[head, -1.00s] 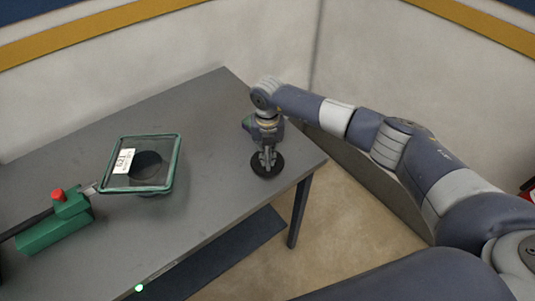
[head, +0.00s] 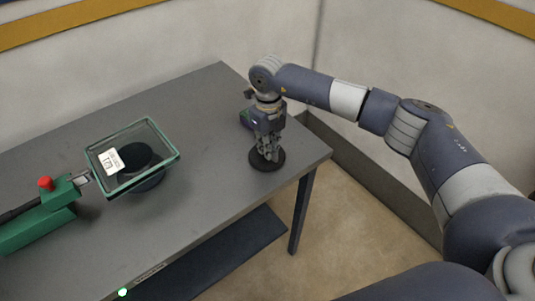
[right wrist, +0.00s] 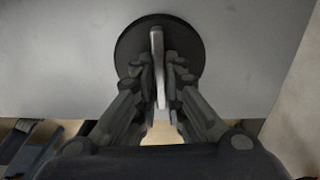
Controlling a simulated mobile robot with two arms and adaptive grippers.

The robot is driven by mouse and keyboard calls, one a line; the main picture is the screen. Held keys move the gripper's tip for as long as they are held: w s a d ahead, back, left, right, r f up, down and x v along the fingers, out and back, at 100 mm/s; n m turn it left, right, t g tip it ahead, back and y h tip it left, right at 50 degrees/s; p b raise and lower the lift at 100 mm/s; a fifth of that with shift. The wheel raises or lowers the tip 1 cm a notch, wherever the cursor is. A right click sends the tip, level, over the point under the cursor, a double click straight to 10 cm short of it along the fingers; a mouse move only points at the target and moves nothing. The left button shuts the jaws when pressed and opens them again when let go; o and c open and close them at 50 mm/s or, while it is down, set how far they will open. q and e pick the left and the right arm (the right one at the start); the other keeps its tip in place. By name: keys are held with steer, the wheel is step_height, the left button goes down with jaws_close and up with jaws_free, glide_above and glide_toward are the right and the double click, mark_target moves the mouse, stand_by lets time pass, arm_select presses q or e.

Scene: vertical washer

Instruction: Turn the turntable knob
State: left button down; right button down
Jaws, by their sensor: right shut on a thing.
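The turntable knob (head: 258,164) is a round black disc near the right corner of the grey table. In the right wrist view its raised grey bar (right wrist: 157,45) stands across the middle of the disc. My right gripper (head: 268,152) points down over the knob and is shut on the bar, one finger on each side, as it also shows in the right wrist view (right wrist: 160,85). The dark round turntable (head: 151,183) carries a clear green-rimmed tray (head: 172,163) with a white label. The tray covers most of the turntable. My left gripper is not in view.
A green device (head: 38,222) with a red button sits at the left, close to the tray's left side. The table (head: 210,100) is clear between the tray and the knob. Walls stand behind the table.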

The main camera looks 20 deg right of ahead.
steer(key=n+b, duration=0.5)
steer(key=shift+w+d+f+n, duration=0.1)
steer(key=shift+w+n, duration=0.05)
steer(key=shift+n, duration=0.15)
steer(key=n+b, duration=0.2)
steer(key=shift+n, duration=0.4)
steer(key=shift+w+r+n+b, duration=0.1)
steer(key=shift+r+n+b, duration=0.1)
steer(key=shift+n+b, duration=0.45)
steer(key=shift+n, duration=0.25)
steer(key=c, duration=1.7)
jaws_free()
step_height(320, 180, up, 12)
